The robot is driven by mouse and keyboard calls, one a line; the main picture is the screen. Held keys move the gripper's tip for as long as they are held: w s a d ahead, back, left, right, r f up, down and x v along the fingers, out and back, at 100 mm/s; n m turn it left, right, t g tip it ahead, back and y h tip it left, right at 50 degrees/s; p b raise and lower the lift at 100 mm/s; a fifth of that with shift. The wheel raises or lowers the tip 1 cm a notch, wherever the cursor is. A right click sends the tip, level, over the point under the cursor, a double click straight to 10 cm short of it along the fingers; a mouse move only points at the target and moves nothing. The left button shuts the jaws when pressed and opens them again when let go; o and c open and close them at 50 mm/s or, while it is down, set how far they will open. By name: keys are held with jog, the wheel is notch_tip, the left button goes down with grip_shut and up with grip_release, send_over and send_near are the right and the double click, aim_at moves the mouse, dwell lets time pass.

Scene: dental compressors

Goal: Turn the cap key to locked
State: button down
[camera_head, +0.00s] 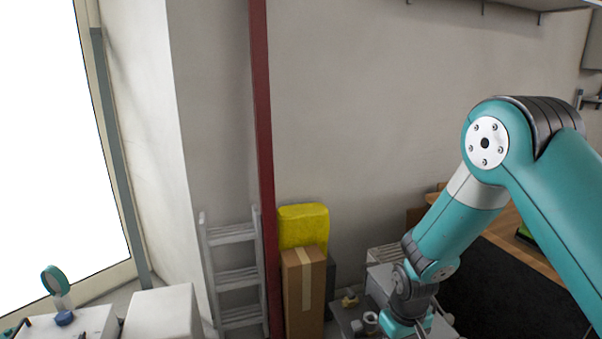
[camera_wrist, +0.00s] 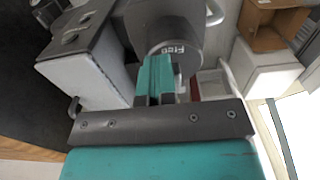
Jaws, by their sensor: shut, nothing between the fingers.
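No cap key can be made out clearly in either view. In the wrist view, my gripper (camera_wrist: 155,85) has its teal fingers together with nothing between them. Just beyond the fingertips is a dark grey rounded part (camera_wrist: 178,35) with pale lettering on its face. The fingers overlap it in the picture, and I cannot tell whether they touch it. In the head view, my gripper (camera_head: 407,328) is low at the bottom edge, beside grey equipment (camera_head: 380,280). Its fingertips are mostly hidden or cut off there.
A white box-shaped unit with a dark top (camera_wrist: 90,80) stands left of the fingers in the wrist view. In the head view, a cardboard box (camera_head: 303,290), yellow object (camera_head: 303,222), ladder (camera_head: 235,275) and red post (camera_head: 262,150) stand by the wall. A wooden worktop (camera_head: 510,235) lies right.

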jog(key=shift+s+a+p, duration=0.25)
jog(key=shift+a+p, duration=0.05)
jog(key=shift+a, duration=0.5)
dwell(0.4)
jog(key=shift+s+p, duration=0.3)
jog(key=shift+s, duration=0.05)
notch_tip(320, 180, up, 6)
jog(key=p, duration=0.4)
jog(key=shift+r+p, duration=0.1)
jog(key=shift+p, duration=0.3)
